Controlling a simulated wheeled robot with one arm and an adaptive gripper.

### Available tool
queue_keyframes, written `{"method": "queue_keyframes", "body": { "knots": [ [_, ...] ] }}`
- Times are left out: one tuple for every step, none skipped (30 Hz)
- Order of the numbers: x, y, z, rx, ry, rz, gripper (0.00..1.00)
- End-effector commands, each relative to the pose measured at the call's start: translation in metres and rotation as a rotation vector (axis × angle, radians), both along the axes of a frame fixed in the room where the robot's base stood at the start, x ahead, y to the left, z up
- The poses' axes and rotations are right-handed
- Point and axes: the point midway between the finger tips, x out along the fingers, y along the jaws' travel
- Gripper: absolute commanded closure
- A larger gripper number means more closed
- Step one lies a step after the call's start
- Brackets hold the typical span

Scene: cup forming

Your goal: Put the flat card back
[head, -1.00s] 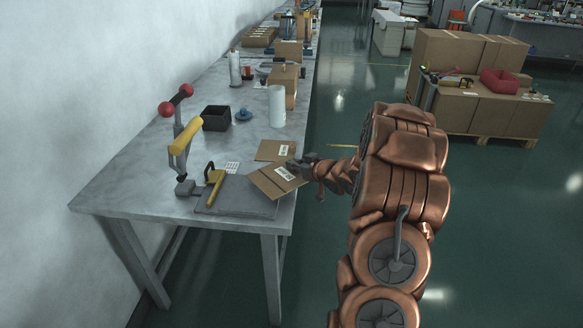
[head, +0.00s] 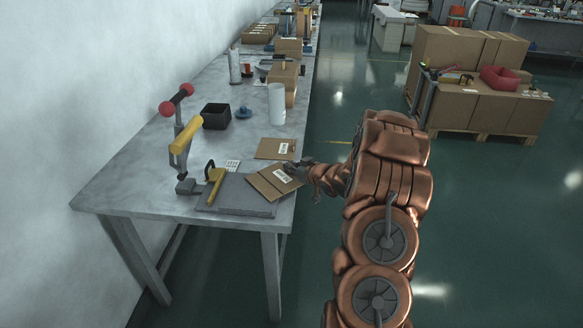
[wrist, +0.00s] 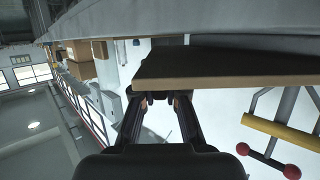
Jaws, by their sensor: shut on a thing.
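My gripper (head: 292,168) is shut on a flat brown card (head: 270,186) with a white label, by the card's right edge. The card is over the right part of a grey mat (head: 231,206) at the front of the grey table; I cannot tell if it touches the mat. A second flat brown card (head: 270,148) with a white label lies on the table just behind. In the wrist view the held card (wrist: 225,68) is seen almost edge-on, beyond my gripper's fingers (wrist: 158,100).
A yellow-handled tool (head: 215,187) lies on the mat's left part. A black bin (head: 216,116), a blue object (head: 243,114) and a white cylinder (head: 277,104) are further back on the table (head: 140,170).

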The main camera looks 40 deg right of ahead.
Motion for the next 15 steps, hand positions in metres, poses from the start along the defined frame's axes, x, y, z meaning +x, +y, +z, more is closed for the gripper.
{"method": "queue_keyframes", "body": {
  "knots": [
    [0.0, -0.0001, -0.0009, 0.0, 0.0, 0.0, 1.0],
    [-0.0001, -0.0001, -0.0018, 0.001, 0.0, 0.0, 1.0],
    [-0.0001, -0.0001, -0.0029, 0.001, 0.0, 0.0, 1.0],
    [-0.0001, -0.0002, -0.0038, 0.001, 0.0, 0.0, 1.0],
    [-0.0001, -0.0002, -0.0035, 0.001, 0.0, 0.0, 0.86],
    [0.0, -0.0002, -0.0031, 0.0, 0.0, 0.0, 0.82],
    [-0.0001, -0.0001, -0.003, 0.001, 0.0, 0.0, 0.79],
    [-0.0001, -0.0001, -0.003, 0.001, 0.0, 0.0, 0.76],
    [-0.0001, -0.0001, -0.0029, 0.001, 0.0, 0.0, 0.72],
    [-0.0001, -0.0001, -0.0029, 0.001, 0.0, 0.0, 0.69],
    [-0.0001, -0.0001, -0.0029, 0.001, 0.0, 0.0, 0.66],
    [-0.0001, -0.0001, -0.0029, 0.001, 0.0, 0.0, 0.63],
    [-0.0001, 0.0, -0.0029, 0.0, 0.0, 0.0, 0.63],
    [-0.0001, 0.0, -0.0029, 0.0, 0.0, 0.0, 0.63],
    [-0.0001, 0.0, -0.0029, 0.001, 0.0, 0.0, 0.63]
  ]
}}
